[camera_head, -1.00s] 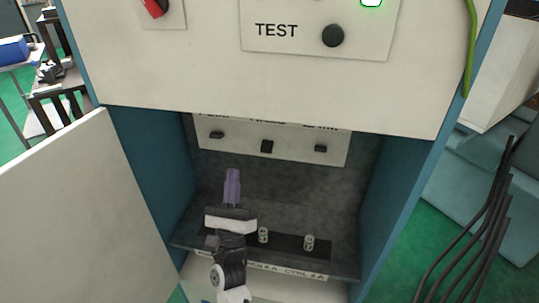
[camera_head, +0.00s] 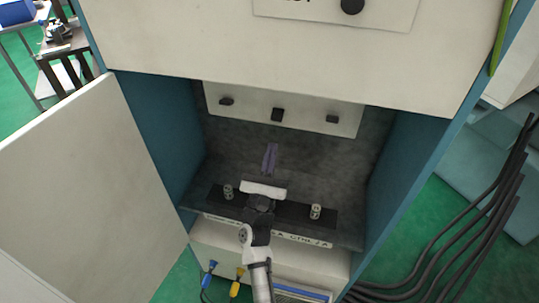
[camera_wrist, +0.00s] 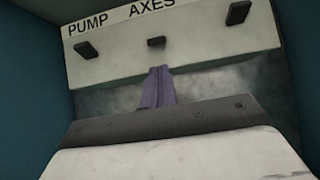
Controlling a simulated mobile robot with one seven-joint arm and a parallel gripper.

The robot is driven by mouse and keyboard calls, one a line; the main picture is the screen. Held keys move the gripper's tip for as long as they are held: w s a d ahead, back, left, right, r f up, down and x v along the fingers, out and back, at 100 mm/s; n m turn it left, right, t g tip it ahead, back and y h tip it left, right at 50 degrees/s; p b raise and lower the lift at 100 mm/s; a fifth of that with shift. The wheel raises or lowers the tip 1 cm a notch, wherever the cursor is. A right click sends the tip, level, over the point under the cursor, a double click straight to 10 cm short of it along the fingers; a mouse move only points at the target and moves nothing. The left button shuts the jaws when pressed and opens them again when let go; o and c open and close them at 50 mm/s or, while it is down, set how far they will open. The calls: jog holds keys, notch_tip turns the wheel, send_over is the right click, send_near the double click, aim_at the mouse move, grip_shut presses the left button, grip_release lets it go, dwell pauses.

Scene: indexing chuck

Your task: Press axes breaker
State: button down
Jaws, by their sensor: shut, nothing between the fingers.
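The axes breaker (camera_head: 277,114) is the small dark middle switch on a pale panel inside the open cabinet. In the wrist view, the AXES label stands above this breaker (camera_wrist: 156,42). My gripper (camera_head: 271,147) has purple fingers that are shut and empty. In the head view its tips appear just below the middle breaker. In the wrist view the fingertips (camera_wrist: 160,69) overlap the panel's lower edge, just under the breaker. I cannot tell the gap in depth, and I see no clear contact.
The PUMP breaker (camera_wrist: 83,47) is on the left and another breaker (camera_wrist: 238,12) on the right. Two small cylindrical fuses (camera_head: 228,192) and (camera_head: 315,211) stand on the shelf below. The open door (camera_head: 90,185) is at the left, and cables (camera_head: 470,225) hang at the right.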

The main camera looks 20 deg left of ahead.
aim_at(277, 115)
jog(key=shift+p+x, duration=1.1)
jog(key=shift+x, duration=1.9)
jog(key=shift+r+p, duration=0.1)
jog(key=shift+p, duration=0.2)
